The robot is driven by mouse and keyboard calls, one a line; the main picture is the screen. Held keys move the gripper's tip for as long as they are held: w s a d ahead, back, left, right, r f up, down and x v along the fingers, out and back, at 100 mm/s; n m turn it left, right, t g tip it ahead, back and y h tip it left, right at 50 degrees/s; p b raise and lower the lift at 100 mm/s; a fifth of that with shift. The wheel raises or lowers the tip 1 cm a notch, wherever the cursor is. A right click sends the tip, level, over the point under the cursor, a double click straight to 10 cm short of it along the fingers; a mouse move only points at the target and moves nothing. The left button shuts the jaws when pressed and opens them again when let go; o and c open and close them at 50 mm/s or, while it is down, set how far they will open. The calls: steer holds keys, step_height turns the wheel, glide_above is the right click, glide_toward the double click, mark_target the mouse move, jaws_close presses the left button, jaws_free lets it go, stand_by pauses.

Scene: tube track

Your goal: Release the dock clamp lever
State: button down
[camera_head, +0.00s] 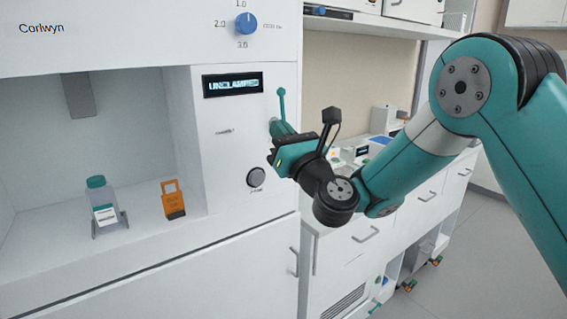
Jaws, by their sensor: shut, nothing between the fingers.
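The dock clamp lever (281,104) is a thin teal rod with a rounded tip, standing roughly upright at the right side of the white machine's front panel. Its lower end is hidden behind my gripper. The display (233,85) to its left reads "UNCLAMPED". My gripper (276,131) is shut and empty, just below the visible part of the lever, close to the panel. I cannot tell whether it touches the lever. A bottle with a teal cap (102,204) stands in a small holder in the machine's open bay.
An orange tag-like object (173,199) stands in the bay, right of the bottle. A blue dial (246,23) is above the display and a dark round knob (256,177) is below. A counter with drawers (385,215) lies behind my arm; open floor is at right.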

steer(key=s, duration=0.1)
steer(key=b, duration=0.1)
steer(key=s+b, duration=0.1)
steer(key=shift+s+d+f, duration=0.3)
steer(key=shift+s+f, duration=0.05)
